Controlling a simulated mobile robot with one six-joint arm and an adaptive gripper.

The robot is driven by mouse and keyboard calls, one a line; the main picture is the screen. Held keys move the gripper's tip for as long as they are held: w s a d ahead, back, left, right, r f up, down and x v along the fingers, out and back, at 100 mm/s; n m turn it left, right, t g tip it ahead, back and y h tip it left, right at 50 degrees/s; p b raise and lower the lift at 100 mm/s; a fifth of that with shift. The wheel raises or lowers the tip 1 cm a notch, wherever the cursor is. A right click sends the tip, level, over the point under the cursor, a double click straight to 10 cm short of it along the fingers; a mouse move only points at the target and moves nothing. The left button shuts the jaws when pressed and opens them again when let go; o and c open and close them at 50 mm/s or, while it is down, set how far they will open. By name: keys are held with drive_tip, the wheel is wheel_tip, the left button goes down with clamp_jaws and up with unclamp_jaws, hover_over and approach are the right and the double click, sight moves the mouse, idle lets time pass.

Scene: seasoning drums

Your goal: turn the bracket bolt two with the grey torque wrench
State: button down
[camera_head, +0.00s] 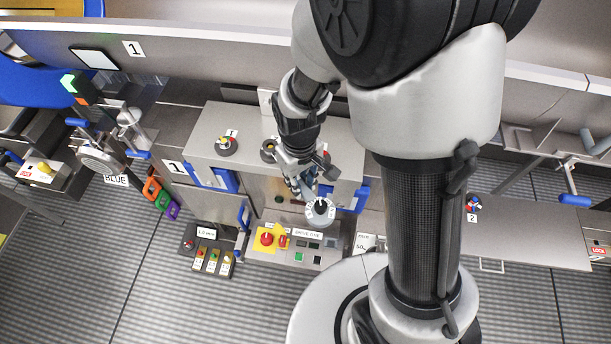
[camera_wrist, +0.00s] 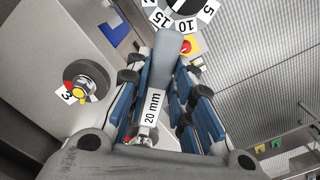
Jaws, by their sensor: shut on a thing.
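My gripper (camera_head: 302,180) is shut on the grey torque wrench (camera_head: 321,212) in front of the grey machine housing. In the wrist view my gripper (camera_wrist: 160,105) has its blue-padded fingers on both sides of the grey wrench handle (camera_wrist: 157,70), which bears a "20 mm" label. A round bolt marked 1 (camera_head: 228,146) is on the housing at left. Another round bolt (camera_head: 268,150) sits beside my arm; I cannot read its number. A bolt marked 3 (camera_wrist: 85,82) shows left of my gripper, apart from the wrench.
The grey housing (camera_head: 205,125) has blue handles (camera_head: 225,180) on its front. Below is a DRIVE ONE panel (camera_head: 300,246) with a red button on yellow. Open floor (camera_head: 150,300) lies at lower left.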

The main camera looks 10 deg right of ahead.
drive_tip(key=a+m, duration=0.2)
drive_tip(key=s+a+m, duration=0.1)
drive_tip(key=a+m, duration=0.1)
drive_tip(key=a, duration=0.1)
drive_tip(key=shift+s+a, duration=0.1)
drive_tip(key=shift+a, duration=0.25)
idle(0.5)
drive_tip(key=shift+r, duration=0.15)
wheel_tip(320, 180, up, 6)
drive_tip(key=p, duration=0.4)
idle(0.6)
drive_tip(key=shift+s, duration=0.1)
idle(0.6)
